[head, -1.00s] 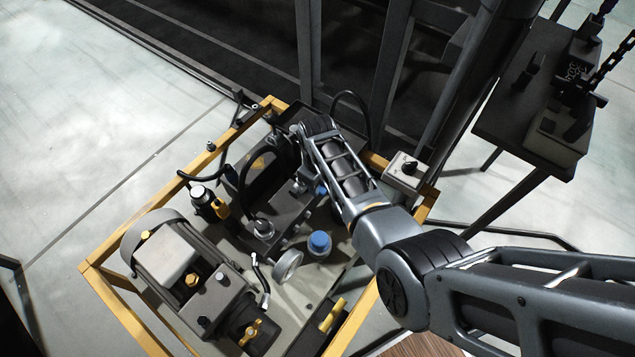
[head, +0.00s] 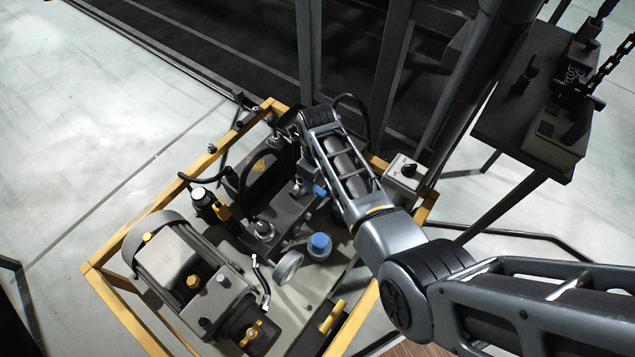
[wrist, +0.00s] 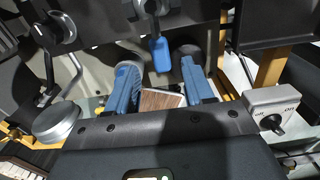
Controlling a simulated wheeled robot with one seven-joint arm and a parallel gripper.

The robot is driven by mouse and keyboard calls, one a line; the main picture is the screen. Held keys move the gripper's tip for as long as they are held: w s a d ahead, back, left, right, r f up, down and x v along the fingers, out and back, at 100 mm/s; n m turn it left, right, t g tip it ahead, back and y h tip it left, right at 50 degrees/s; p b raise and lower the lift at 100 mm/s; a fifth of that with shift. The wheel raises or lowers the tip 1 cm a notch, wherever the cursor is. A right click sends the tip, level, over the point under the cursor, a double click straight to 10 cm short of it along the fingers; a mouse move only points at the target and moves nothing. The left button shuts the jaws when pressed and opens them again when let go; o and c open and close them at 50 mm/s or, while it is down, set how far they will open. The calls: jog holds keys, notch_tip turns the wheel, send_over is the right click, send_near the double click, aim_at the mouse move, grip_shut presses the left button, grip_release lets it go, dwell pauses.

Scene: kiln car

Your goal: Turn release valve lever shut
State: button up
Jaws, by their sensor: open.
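A blue lever (wrist: 161,53) hangs from a metal pivot on a dark block in the wrist view; I take it to be the release valve lever. My gripper (wrist: 160,68) is open, with one blue finger on each side of the lever's line. Gaps show on both sides, and I see no contact; whether the lever's end lies between the fingertips or just beyond them is unclear. In the head view my arm hides most of the gripper. A small blue part (head: 320,192) shows beside the arm there, and I cannot tell if it is lever or finger.
The pump unit sits inside a yellow frame (head: 110,237). A motor (head: 170,260), a blue cap (head: 319,246) and a black hose loop stand close by. A grey off/on switch box (wrist: 270,108) is right of my gripper. Dark posts rise behind.

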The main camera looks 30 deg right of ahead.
jog(key=shift+r, duration=2)
